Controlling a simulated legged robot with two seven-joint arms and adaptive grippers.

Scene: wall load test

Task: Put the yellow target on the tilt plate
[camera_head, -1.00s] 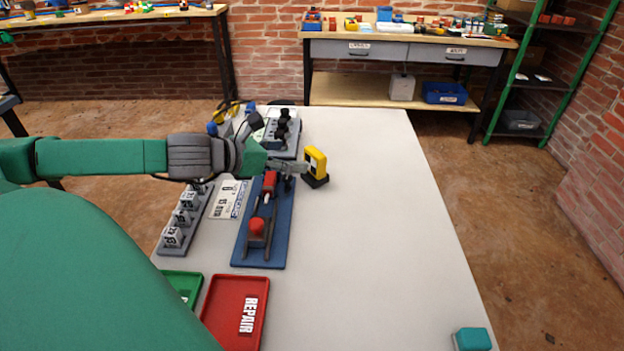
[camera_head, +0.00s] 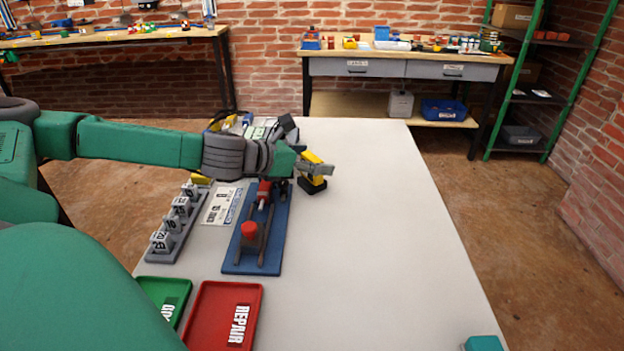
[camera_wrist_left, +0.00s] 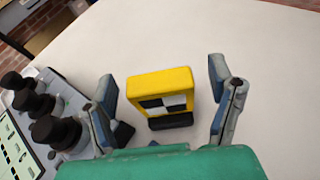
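The yellow target (camera_head: 309,157) stands upright on a dark base on the table, right of the blue board. In the left wrist view the target (camera_wrist_left: 186,78) shows a black-and-white checked face. My left gripper (camera_head: 318,168) is at the target and partly covers it in the head view. In the wrist view its fingers (camera_wrist_left: 163,95) are spread on either side of the target, with a visible gap on both sides. I cannot tell which thing is the tilt plate.
A blue board (camera_head: 270,250) with a red knob lies left of the target. Grey numbered blocks on a rail (camera_head: 170,238), a green tray (camera_head: 165,292) and a red REPAIR tray (camera_head: 202,320) lie nearby. A teal block (camera_head: 484,343) sits near right. The table's right side is clear.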

